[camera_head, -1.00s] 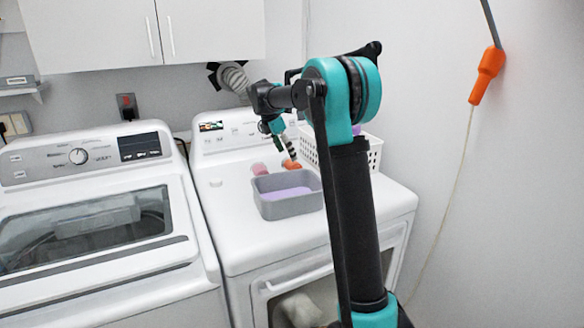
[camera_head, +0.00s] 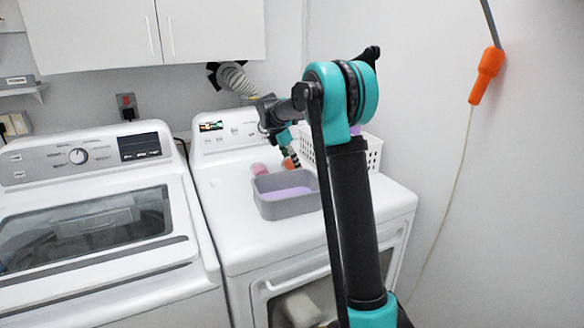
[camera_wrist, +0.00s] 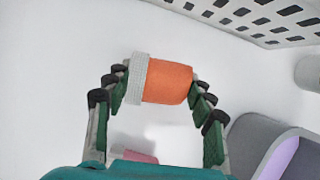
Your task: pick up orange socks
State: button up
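The orange socks (camera_wrist: 168,82) are a rolled orange bundle with a pale grey band at the left end in the wrist view. They lie on the white dryer top, between the fingertips of my gripper (camera_wrist: 160,86). My gripper's fingers are spread wide, one at each end of the roll; the gaps are very small and I cannot tell whether they touch. In the head view the socks (camera_head: 290,163) show as a small orange patch behind the grey bin, partly hidden by my gripper (camera_head: 290,156).
A grey bin (camera_head: 291,209) with a purple inside stands in front of the socks. A white perforated basket (camera_head: 374,155) stands behind and to the right. A pink roll (camera_head: 259,169) lies to the left. The dryer top (camera_head: 228,215) is clear at front left.

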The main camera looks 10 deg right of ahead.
jog(key=c, duration=0.6)
jog(key=shift+o, duration=0.2)
jog(key=shift+r, duration=0.1)
